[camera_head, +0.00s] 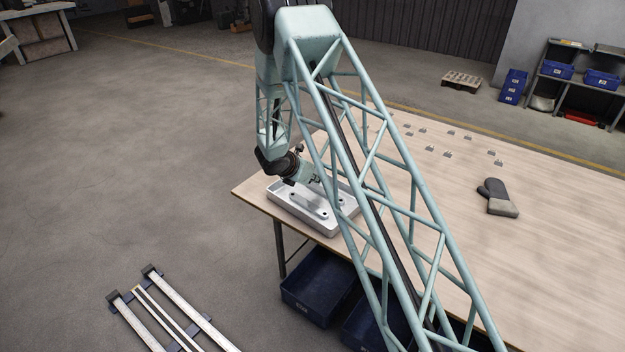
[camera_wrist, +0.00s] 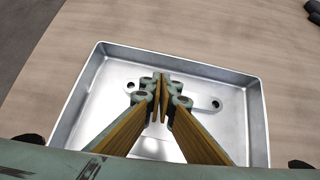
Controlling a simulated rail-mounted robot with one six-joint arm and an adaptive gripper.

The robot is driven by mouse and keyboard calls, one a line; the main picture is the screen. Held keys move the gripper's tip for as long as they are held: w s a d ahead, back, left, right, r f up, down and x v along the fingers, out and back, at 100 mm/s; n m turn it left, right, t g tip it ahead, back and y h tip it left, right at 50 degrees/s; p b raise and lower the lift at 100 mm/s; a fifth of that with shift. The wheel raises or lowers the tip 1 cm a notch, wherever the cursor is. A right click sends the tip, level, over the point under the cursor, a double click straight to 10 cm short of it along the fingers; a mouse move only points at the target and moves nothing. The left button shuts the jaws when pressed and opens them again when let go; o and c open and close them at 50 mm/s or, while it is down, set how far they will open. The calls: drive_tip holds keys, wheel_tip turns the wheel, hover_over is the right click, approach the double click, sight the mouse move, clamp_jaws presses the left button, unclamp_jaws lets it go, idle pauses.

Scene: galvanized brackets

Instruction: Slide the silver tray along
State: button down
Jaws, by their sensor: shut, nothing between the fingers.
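The silver tray (camera_head: 284,209) is a shallow rectangular metal pan at the table's left corner, close to the edge. It fills much of the wrist view (camera_wrist: 215,74). A flat grey bracket with holes (camera_wrist: 203,104) lies in the tray, partly hidden by my fingers. My gripper (camera_head: 322,186) is over the tray; its fingertips (camera_wrist: 160,88) are together and empty, pointing into the tray's inside. I cannot tell whether they touch the tray or the bracket. My arm's lattice link hides the tray's right side in the head view.
The wooden table (camera_head: 560,240) carries several small metal brackets (camera_head: 447,155) farther back and a dark grey glove (camera_head: 497,197) at the right. Blue bins (camera_head: 318,290) stand under the front edge. The table's left and front edges are close to the tray.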

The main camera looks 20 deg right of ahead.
drive_tip(key=shift+w+d+f, duration=0.35)
drive_tip(key=shift+w+d, duration=0.1)
drive_tip(key=shift+d, duration=0.15)
drive_tip(key=shift+w+d+f, duration=0.35)
drive_tip(key=shift+w+d, duration=0.1)
drive_tip(key=shift+d, duration=0.15)
drive_tip(key=shift+w+d+b, duration=0.35)
drive_tip(key=shift+w+d, duration=0.35)
drive_tip(key=shift+d, duration=0.25)
drive_tip(key=shift+w, duration=0.15)
